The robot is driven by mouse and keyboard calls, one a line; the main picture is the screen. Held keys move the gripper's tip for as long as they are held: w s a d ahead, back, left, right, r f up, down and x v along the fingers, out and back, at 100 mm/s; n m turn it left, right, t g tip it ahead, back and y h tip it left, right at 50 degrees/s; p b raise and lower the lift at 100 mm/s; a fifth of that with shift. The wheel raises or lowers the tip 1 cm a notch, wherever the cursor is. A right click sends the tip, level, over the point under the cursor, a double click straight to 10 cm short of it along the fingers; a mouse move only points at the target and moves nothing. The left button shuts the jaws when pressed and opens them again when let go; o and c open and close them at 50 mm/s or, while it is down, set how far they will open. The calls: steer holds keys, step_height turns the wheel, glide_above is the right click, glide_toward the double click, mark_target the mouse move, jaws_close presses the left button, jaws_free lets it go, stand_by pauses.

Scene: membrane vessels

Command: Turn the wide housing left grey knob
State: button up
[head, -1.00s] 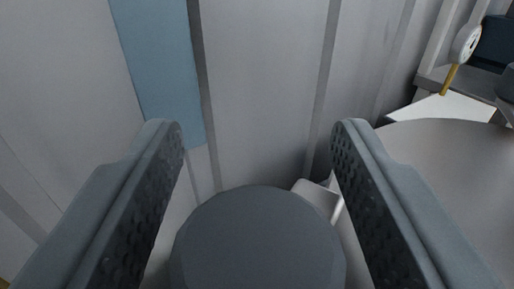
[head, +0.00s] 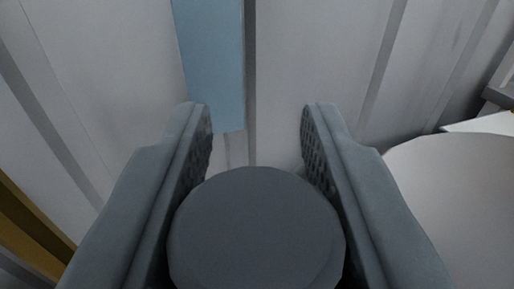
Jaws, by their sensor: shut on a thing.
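A dark grey round knob (head: 256,232) fills the lower middle of the head view, its flat round face toward the camera. My gripper (head: 256,125) has one jaw on each side of it. The jaws are shut on the knob, and their dark textured inner pads lie against its left and right sides. The pads' far ends reach past the knob toward the wall behind. The knob's stem and whatever it is mounted on are hidden beneath it.
A pale ribbed wall (head: 330,60) with a blue strip (head: 212,65) stands behind the knob. A large light grey rounded body (head: 460,195) is close on the right. A yellow bar (head: 35,230) shows at the lower left.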

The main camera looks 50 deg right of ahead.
stand_by(0.4)
steer(key=o, duration=1)
steer(key=shift+c, duration=0.2)
steer(key=shift+a, duration=0.1)
steer(key=v, duration=1.7)
steer(key=shift+s, duration=0.25)
